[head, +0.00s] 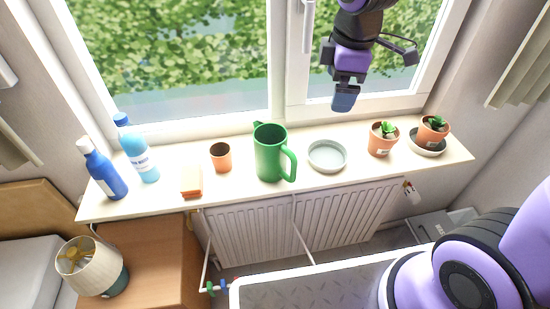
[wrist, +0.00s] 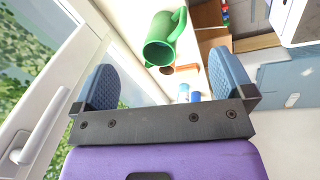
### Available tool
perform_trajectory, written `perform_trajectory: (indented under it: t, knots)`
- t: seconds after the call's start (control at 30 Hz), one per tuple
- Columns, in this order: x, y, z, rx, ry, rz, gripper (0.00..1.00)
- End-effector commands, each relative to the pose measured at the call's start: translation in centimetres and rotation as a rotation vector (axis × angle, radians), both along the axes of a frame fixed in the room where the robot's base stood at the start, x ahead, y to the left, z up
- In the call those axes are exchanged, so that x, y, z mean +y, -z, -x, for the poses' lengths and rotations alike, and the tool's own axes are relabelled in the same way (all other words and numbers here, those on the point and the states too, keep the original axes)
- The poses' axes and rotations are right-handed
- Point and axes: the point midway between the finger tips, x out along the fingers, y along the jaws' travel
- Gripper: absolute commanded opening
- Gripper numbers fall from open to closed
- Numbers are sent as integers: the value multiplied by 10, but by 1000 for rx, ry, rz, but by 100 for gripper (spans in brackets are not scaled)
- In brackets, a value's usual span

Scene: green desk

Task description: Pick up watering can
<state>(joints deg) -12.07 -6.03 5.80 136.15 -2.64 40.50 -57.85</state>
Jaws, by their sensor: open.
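The green watering can (head: 268,155) stands upright on the windowsill, left of an empty grey saucer. Its handle is on the right side in the head view. My gripper (head: 344,98) is above and to the right of the can, in front of the window, and apart from it. In the wrist view the can (wrist: 160,52) lies beyond and between the two blue fingers of my gripper (wrist: 160,85), which are open with nothing between them. The can's open top faces the wrist camera.
On the sill (head: 300,186) stand an orange pot (head: 221,160), orange blocks (head: 191,185), bottles (head: 106,174), a saucer (head: 328,166) and potted plants (head: 381,142). The window frame (head: 240,121) is behind. A radiator (head: 250,235) is below.

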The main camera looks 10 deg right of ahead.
Motion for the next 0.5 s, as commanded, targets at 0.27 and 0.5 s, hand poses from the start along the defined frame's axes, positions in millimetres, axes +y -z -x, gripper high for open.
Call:
perform_trajectory:
  t: [0.27,0.5]
  knots:
    - [54,73,-27,107,-484,62,99]
    - [82,112,-32,151,-736,75,99]
